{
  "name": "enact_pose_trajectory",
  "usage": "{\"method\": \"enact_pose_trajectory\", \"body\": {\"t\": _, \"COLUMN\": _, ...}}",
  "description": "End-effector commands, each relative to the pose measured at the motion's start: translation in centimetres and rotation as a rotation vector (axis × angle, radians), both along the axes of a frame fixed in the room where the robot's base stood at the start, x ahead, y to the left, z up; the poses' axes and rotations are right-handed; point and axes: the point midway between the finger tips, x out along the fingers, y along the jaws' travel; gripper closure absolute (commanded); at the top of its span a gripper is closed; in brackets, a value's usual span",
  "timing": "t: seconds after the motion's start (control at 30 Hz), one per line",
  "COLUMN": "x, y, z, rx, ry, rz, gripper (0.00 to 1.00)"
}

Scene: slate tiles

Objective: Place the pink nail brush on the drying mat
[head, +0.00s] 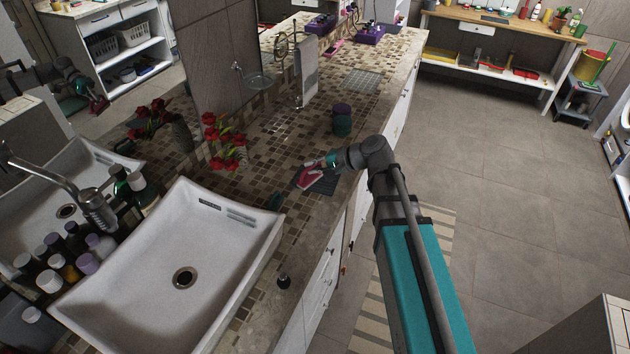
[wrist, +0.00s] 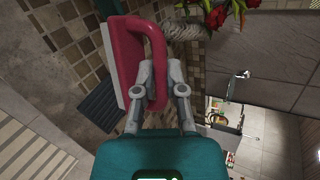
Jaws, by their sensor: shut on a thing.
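The pink nail brush (head: 308,180) is in my gripper (head: 328,163), above the tiled counter. In the wrist view, my gripper (wrist: 160,80) is shut on the handle of the pink brush (wrist: 129,40), and the brush's pale bristle side faces left. A dark ribbed mat, which looks like the drying mat (head: 325,186), lies on the counter close by the brush and is partly hidden by it in the head view. The brush appears held above the counter.
A white sink (head: 246,247) is at left, with a dark green item (head: 275,201) by its corner. A grey grid-like mat (head: 362,82) lies farther back. The counter's right edge is close.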

Motion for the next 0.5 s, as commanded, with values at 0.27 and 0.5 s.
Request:
{"method": "enact_pose_trajectory", "body": {"t": 0.27, "x": 0.1, "y": 0.1, "z": 0.0, "rx": 0.0, "ry": 0.0, "rz": 0.001, "gripper": 1.0}}
{"method": "enact_pose_trajectory", "body": {"t": 0.5, "x": 1.5, "y": 0.1, "z": -0.7, "rx": 0.0, "ry": 0.0, "rz": 0.001, "gripper": 1.0}}
